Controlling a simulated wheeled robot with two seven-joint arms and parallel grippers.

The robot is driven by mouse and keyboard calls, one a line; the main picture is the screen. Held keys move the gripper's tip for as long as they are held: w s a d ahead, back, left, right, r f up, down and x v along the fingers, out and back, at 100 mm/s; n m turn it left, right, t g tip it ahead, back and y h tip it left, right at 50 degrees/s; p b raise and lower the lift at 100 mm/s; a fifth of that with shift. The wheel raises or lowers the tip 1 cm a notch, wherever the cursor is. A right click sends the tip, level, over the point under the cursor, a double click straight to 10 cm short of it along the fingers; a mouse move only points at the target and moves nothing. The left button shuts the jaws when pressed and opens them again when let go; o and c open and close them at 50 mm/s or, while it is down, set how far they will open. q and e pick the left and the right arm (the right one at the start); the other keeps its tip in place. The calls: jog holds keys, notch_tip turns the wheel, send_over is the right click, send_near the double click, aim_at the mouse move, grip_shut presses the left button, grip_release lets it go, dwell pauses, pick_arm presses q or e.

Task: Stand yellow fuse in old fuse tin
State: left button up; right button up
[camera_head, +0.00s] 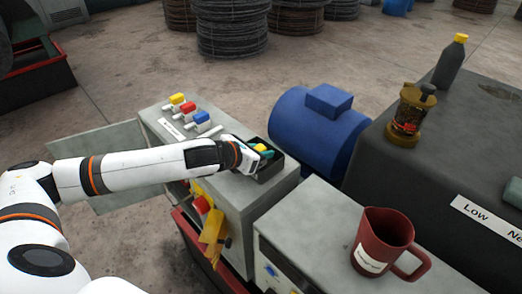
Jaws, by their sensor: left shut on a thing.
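The old fuse tin (275,174) is a small open black box on top of the grey cabinet, near its right edge. My left gripper (256,156) is at the tin's left side, with its fingertips over the tin. It is shut on a yellow fuse (260,147), of which only a small yellow part shows. A teal piece shows beside it at the tin's opening. The fingers hide the fuse's lower end, so I cannot tell whether it touches the tin's floor. My right gripper is not in view.
Yellow (177,99), red (187,107) and blue (202,117) handled pieces sit in a row on the grey cabinet (235,195). A blue motor (305,135) stands behind the tin. A red mug (381,240) stands at the front right. A lantern (408,115) and dark bottle (450,63) stand farther right.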

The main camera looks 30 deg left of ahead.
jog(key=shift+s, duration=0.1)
pick_arm(q)
jog(key=o, duration=0.9)
jog(key=shift+f, duration=0.15)
jog(key=shift+o, duration=0.5)
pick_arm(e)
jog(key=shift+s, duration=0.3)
pick_arm(q)
jog(key=shift+s+a+r, duration=0.1)
jog(key=shift+r, duration=0.15)
jog(key=b+v, duration=0.2)
jog(key=v, duration=0.8)
jog(key=shift+b, duration=0.3)
jog(key=shift+v, duration=0.85)
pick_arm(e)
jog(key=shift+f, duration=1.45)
